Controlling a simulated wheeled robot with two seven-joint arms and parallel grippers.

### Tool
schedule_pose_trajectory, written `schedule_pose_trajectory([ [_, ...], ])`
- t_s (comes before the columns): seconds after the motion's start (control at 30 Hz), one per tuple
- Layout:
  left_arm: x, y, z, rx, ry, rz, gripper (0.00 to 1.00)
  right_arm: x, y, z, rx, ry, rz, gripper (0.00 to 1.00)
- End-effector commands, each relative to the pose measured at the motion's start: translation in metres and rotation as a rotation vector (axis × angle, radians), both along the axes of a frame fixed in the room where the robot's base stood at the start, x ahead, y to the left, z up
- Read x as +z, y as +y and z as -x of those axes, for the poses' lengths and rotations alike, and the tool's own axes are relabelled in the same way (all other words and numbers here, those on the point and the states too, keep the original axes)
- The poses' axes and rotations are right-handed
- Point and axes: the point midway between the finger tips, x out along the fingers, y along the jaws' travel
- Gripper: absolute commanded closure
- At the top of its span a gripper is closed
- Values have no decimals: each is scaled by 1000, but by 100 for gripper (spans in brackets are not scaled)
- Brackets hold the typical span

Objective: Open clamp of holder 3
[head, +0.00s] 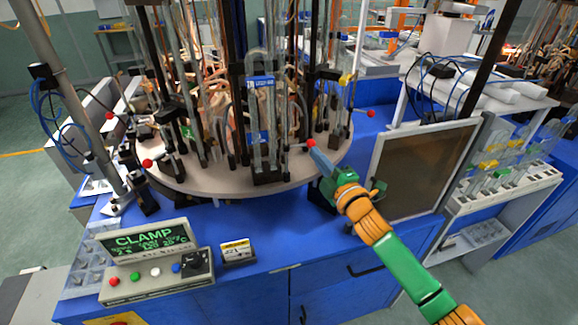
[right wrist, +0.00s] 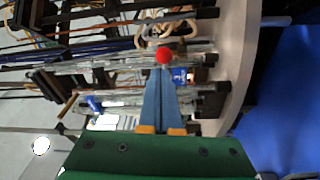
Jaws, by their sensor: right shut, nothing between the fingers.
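My right gripper (head: 317,155) reaches in from the lower right, its blue fingers shut with nothing between them. Its tips are at a red ball knob (head: 311,143) on a lever near the front rim of the round table (head: 215,182). In the right wrist view the red knob (right wrist: 163,56) shows just beyond the closed fingertips (right wrist: 163,72); whether they touch cannot be told. The lever runs left toward the front holder (head: 268,174), which has glass tubes and a blue label. No holder number is readable. My left gripper is not in view.
Other red knobs stand at the left (head: 147,163) and right (head: 371,113) of the round table. A control box (head: 155,268) displays "CLAMP". A dark framed panel (head: 420,170) stands right of my arm. The blue bench front is mostly clear.

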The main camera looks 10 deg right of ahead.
Motion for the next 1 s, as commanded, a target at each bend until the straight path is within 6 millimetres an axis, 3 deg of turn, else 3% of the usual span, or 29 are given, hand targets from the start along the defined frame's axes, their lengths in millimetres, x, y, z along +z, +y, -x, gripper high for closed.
schedule_pose_trajectory([
  [0.8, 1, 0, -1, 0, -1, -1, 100, 0, 0, 0, 0, 0, 0, 100],
  [1.0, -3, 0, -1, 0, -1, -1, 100, -4, -8, 26, 1, 1, 3, 100],
])
